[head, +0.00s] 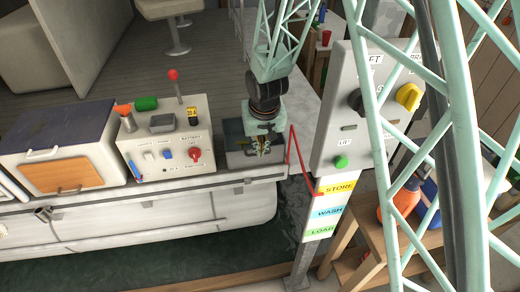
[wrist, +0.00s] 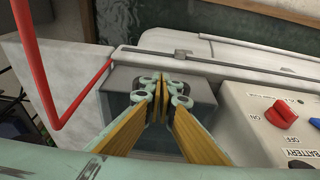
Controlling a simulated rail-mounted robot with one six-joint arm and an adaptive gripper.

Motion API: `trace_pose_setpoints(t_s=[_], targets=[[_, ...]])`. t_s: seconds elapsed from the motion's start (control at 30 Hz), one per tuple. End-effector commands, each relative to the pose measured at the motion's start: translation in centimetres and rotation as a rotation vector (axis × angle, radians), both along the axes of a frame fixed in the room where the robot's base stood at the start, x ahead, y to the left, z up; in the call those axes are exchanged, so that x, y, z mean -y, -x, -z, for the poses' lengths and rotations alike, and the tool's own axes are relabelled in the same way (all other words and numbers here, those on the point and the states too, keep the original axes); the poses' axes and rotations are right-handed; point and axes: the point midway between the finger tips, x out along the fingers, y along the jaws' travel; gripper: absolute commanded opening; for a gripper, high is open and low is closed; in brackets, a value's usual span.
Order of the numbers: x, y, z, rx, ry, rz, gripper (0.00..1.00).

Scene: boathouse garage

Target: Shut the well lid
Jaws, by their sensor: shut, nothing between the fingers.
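My gripper (head: 262,149) points down over a grey well (head: 238,157) set in the boat's side deck, right of the switch console. Its fingers are shut and empty. In the wrist view, the closed fingertips (wrist: 163,85) are over the well's grey rim (wrist: 122,78), with a dark recess beside them. A dark panel (head: 232,130) behind the gripper looks like the well lid. My gripper partly hides it, so I cannot tell its angle or whether the fingers touch it.
The console (head: 160,145) with red, green and yellow controls stands close left; its red knob (wrist: 281,115) shows in the wrist view. A bent red bar (head: 302,165) is just right of my gripper. A lift control panel (head: 355,110) stands further right. Water lies below the deck edge.

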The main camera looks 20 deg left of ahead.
Motion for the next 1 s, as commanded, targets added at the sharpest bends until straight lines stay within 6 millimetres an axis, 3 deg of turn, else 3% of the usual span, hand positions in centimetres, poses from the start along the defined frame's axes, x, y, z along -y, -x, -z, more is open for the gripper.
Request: trace_pose_setpoints(t_s=[0.63, 1.0], targets=[[0.0, 0.0, 0.3, 0.000, 0.000, 0.000, 0.00], [-0.1, -0.4, -1.7, 0.001, -0.001, 0.002, 0.00]])
